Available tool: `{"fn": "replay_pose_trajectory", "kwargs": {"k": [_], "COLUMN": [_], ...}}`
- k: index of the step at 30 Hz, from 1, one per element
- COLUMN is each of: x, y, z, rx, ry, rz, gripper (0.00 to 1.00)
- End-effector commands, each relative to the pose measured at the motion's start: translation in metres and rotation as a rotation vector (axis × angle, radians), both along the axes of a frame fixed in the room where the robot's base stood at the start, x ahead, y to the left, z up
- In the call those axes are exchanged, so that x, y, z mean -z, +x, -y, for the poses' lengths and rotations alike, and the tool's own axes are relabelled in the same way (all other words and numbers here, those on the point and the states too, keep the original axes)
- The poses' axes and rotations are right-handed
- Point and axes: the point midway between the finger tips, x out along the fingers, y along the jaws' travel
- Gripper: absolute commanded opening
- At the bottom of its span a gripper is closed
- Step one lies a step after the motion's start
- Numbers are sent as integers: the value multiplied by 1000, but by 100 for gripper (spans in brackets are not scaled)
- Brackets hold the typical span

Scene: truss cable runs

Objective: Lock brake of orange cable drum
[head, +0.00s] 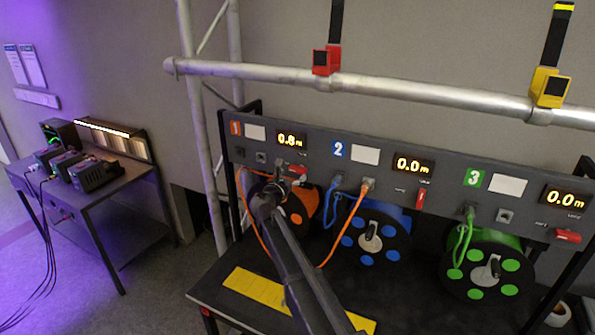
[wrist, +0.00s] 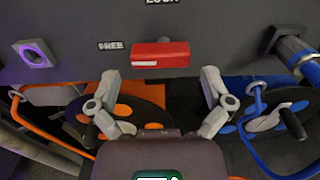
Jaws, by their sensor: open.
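The orange drum (head: 297,216) hangs below panel section 1 in the head view, partly hidden by my arm. Its orange spots also show at lower left in the wrist view (wrist: 122,110). The red brake lever (wrist: 160,55) lies sideways on the panel, right of the FREE label (wrist: 111,46). The LOCK label (wrist: 162,1) is cut off above it. My gripper (wrist: 160,78) is open, its fingers spread left and right just below the lever, with nothing between them.
The blue drum (head: 370,240) and green drum (head: 487,270) stand to the right, with loose cable loops. An orange cable (head: 334,240) hangs near my arm. A truss tube (head: 400,87) crosses above the panel. A yellow plate (head: 255,287) lies on the shelf below.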

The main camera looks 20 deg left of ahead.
Motion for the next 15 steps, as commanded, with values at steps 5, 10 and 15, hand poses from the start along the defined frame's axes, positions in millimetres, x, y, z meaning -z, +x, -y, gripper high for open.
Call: {"fn": "replay_pose_trajectory", "kwargs": {"k": [5,10,15], "x": [0,0,0], "y": [24,35,38], "z": [1,3,4], "rx": [1,1,1], "ry": [0,0,0], "rz": [0,0,0], "gripper": [100,100,100]}}
